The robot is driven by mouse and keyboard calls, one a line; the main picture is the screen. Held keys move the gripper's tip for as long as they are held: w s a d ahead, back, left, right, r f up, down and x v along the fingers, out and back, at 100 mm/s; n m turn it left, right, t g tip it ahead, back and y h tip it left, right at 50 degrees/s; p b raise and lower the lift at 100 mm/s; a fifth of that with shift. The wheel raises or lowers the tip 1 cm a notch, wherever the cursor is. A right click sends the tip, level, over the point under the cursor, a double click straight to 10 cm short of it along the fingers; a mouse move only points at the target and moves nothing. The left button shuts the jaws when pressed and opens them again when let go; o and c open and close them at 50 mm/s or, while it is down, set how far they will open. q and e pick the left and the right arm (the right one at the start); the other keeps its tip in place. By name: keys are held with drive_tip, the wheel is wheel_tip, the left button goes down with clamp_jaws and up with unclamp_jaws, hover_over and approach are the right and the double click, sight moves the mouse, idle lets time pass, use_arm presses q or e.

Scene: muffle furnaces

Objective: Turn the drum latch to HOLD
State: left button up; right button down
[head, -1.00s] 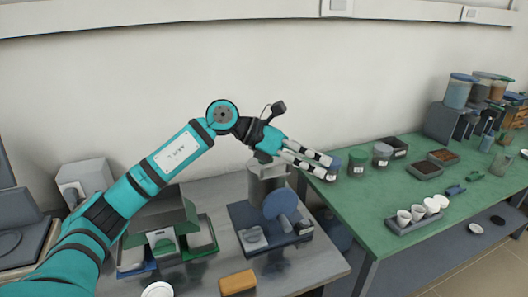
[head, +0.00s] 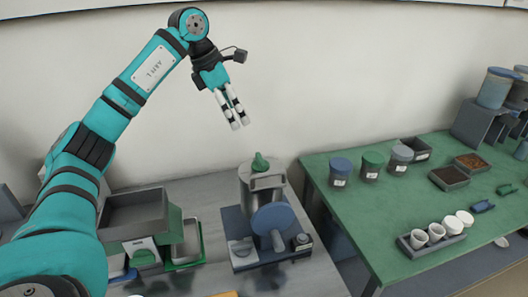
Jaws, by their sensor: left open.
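A grey drum-like machine (head: 245,196) stands on a dark blue base (head: 289,253) on the grey bench. It has a green knob (head: 260,163) on top, a round blue disc (head: 273,219) in front with a grey lever (head: 278,241) below it, and a small grey part at its left. Which of these is the latch, and its HOLD mark, I cannot tell. My left gripper (head: 241,126) is open and empty, fingers pointing down, in the air above the machine and apart from it. My right gripper is not in view.
A grey and green device (head: 140,222) with a tray top stands left of the machine. On the green table (head: 340,222) at right are lidded jars (head: 371,165), dark trays of granules (head: 450,178) and a rack of white cups (head: 419,240). The wall is behind.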

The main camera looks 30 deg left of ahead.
use_arm(q)
wheel_tip(320, 180, down, 3)
drive_tip(key=p, duration=0.2)
hover_over(259, 159)
drive_tip(key=s+a, duration=0.2)
wheel_tip(259, 159, down, 5)
drive_tip(key=x, duration=0.5)
drive_tip(key=shift+d+f+p, duration=0.1)
drive_tip(key=shift+f+p, duration=0.3)
drive_tip(key=shift+w+d+f, duration=0.1)
drive_tip(key=shift+w+f, duration=0.1)
drive_tip(key=shift+f, duration=0.1)
drive_tip(key=shift+w+f, duration=0.1)
drive_tip(key=shift+f, duration=0.15)
drive_tip(key=c, duration=1.2)
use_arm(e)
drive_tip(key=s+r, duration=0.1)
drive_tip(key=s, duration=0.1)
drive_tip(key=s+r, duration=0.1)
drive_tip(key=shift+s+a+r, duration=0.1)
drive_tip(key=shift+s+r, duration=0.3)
